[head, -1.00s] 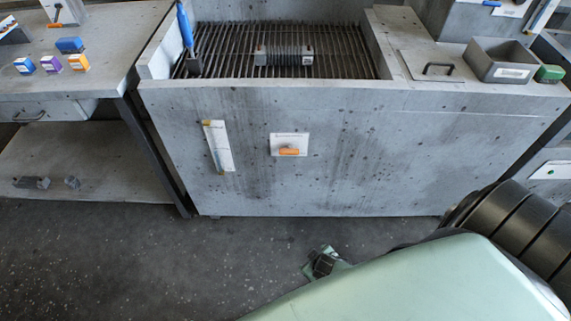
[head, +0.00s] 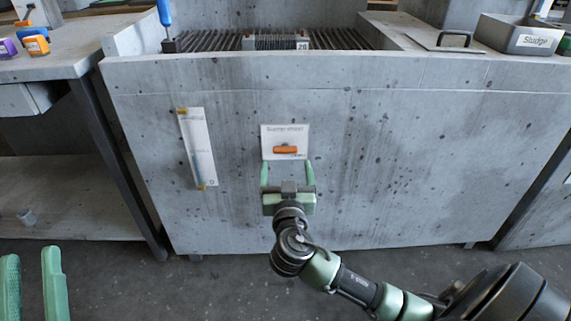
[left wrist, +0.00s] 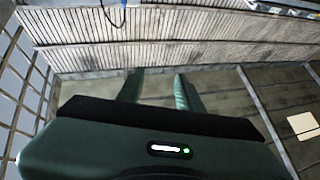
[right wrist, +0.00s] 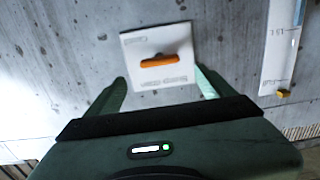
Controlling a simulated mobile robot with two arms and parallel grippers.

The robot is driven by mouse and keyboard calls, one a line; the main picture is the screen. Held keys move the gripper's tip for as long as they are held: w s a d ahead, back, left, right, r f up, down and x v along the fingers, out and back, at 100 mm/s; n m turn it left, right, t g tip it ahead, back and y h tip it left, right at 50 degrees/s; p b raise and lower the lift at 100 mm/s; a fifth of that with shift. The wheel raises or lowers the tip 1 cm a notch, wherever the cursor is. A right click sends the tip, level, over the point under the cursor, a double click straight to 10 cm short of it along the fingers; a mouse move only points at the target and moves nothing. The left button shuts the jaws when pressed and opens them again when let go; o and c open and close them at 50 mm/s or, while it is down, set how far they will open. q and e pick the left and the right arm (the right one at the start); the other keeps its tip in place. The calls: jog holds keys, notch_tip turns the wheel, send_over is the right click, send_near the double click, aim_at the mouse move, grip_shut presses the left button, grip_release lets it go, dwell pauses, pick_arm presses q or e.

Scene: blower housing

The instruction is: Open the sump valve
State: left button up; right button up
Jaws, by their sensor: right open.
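The sump valve is an orange handle (head: 286,150) on a white labelled plate (head: 270,132) on the front of the concrete tank. The handle lies about horizontal. My right gripper (head: 287,166) is open and empty, just below the handle, its fingers pointing up toward the plate. In the right wrist view the orange handle (right wrist: 166,60) lies ahead, between and beyond the open fingertips (right wrist: 160,84). My left gripper (head: 30,252) shows at the lower left of the head view, far from the valve. Its fingers (left wrist: 158,76) stand apart with nothing between them in the left wrist view.
A white level gauge strip (head: 197,148) is on the tank front left of the valve. A grey Sludge bin (head: 520,36) and a lid with a black handle (head: 453,40) are on top at right. A workbench (head: 60,66) stands at left.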

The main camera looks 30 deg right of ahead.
aim_at(285, 151)
jog(key=x, duration=0.6)
jog(key=shift+w+b, duration=0.15)
jog(key=shift+b, duration=0.25)
pick_arm(q)
jog(key=s+r+t, duration=0.1)
jog(key=r, duration=0.1)
jog(key=s+r+t+h, duration=0.1)
jog(key=s, duration=0.1)
jog(key=shift+s+a+r+t, duration=0.1)
jog(key=shift+a+r+t, duration=0.05)
jog(key=shift+r+t, duration=0.25)
pick_arm(e)
jog(key=shift+w+d, duration=0.25)
jog(key=shift+w, duration=0.15)
